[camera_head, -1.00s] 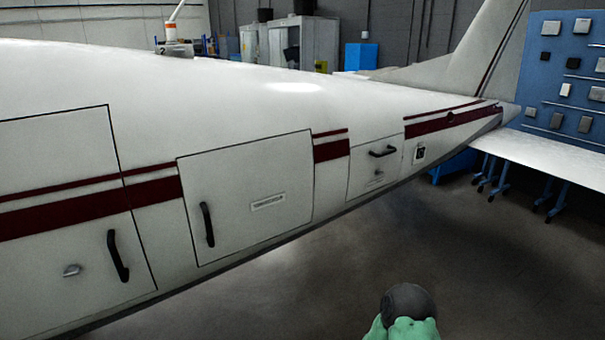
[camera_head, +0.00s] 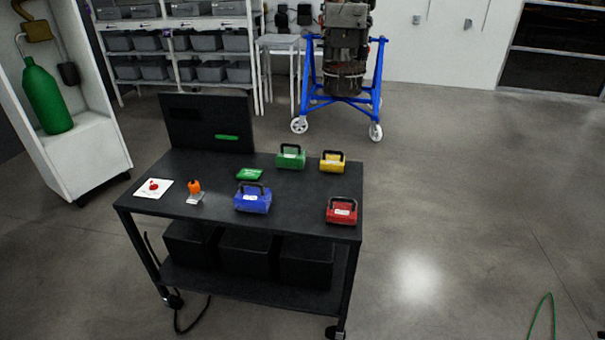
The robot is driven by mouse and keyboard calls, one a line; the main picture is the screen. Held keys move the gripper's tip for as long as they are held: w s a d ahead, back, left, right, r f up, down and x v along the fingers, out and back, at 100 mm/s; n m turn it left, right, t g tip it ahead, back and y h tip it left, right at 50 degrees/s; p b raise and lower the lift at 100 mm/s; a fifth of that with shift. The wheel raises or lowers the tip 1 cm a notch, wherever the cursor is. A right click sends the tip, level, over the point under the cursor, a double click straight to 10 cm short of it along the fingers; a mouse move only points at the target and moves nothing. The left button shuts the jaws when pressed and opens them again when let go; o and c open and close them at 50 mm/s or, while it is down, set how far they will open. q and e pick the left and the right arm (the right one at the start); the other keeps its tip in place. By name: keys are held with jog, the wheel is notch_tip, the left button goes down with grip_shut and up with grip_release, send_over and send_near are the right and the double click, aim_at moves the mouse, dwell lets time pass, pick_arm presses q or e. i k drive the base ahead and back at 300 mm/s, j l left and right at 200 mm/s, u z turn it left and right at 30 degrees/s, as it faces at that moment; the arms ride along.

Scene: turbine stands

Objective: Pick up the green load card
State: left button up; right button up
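A small flat green card (camera_head: 250,174) lies on the black top of the cart (camera_head: 218,211), left of the green case. I cannot read any marking on it. A thin green strip (camera_head: 227,137) also shows on the dark upright panel at the cart's back. I cannot tell which of the two is the load card. Neither of my grippers is in view.
On the cart are green (camera_head: 291,160), yellow (camera_head: 332,164), blue (camera_head: 252,201) and red (camera_head: 341,213) handled cases, a white sheet (camera_head: 153,188) and an orange-topped item (camera_head: 194,187). A blue wheeled stand (camera_head: 342,101) is behind. The floor at right is mostly clear.

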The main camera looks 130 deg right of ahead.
aim_at(248, 175)
jog(key=z, duration=4.05)
